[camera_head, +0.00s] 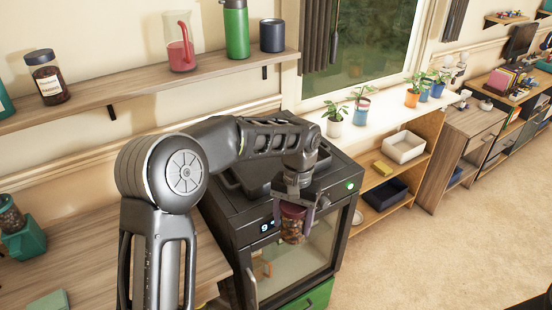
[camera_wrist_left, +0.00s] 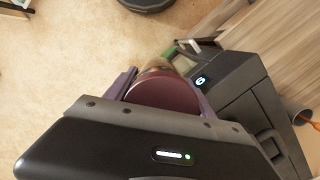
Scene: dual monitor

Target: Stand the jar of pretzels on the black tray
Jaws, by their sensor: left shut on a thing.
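The jar of pretzels (camera_head: 292,226) has a dark red lid and clear sides with brown contents. My left gripper (camera_head: 294,205) is shut on it near the lid and holds it upright in the air, in front of the black oven-like appliance (camera_head: 250,238). In the left wrist view the lid (camera_wrist_left: 160,92) sits between the purple fingers and hides most of the jar. A black tray-like rim (camera_head: 232,184) shows on top of the appliance, partly hidden by my left arm; I cannot tell its full shape. My right gripper is not in view.
A white windowsill counter (camera_head: 385,126) with potted plants stands right of the appliance. Below it a shelf holds a white bin (camera_head: 403,149) and a dark bin (camera_head: 385,193). A wall shelf (camera_head: 150,88) holds a jar, a pitcher and a green bottle. Open floor lies at the right.

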